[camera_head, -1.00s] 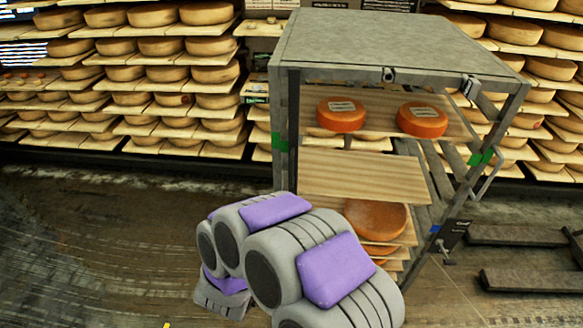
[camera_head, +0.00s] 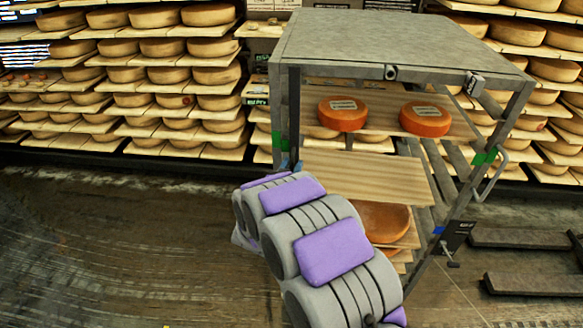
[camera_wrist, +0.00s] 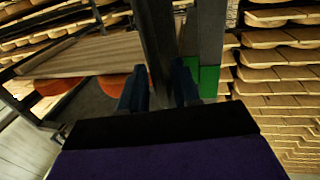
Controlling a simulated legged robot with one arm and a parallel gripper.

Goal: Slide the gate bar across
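The grey metal rack (camera_head: 400,40) stands ahead of me. A dark upright bar (camera_head: 294,110) beside its left front post (camera_head: 278,95) looks like the gate bar, but I cannot be sure. It also shows in the wrist view (camera_wrist: 157,40), left of the post with green tape (camera_wrist: 209,80). My gripper (camera_wrist: 160,88) has its two blue fingertips apart, with the dark bar between or just beyond them. I cannot tell whether they touch it. In the head view my gripper (camera_head: 290,166) is at the left post, mostly hidden behind my arm.
Orange cheese wheels (camera_head: 343,114) sit on the rack's upper wooden shelf, with a larger wheel (camera_head: 382,222) lower down. A bent metal handle (camera_head: 492,176) is on the right post. Shelves of cheese (camera_head: 140,95) line the back wall. The floor (camera_head: 110,250) at left is clear.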

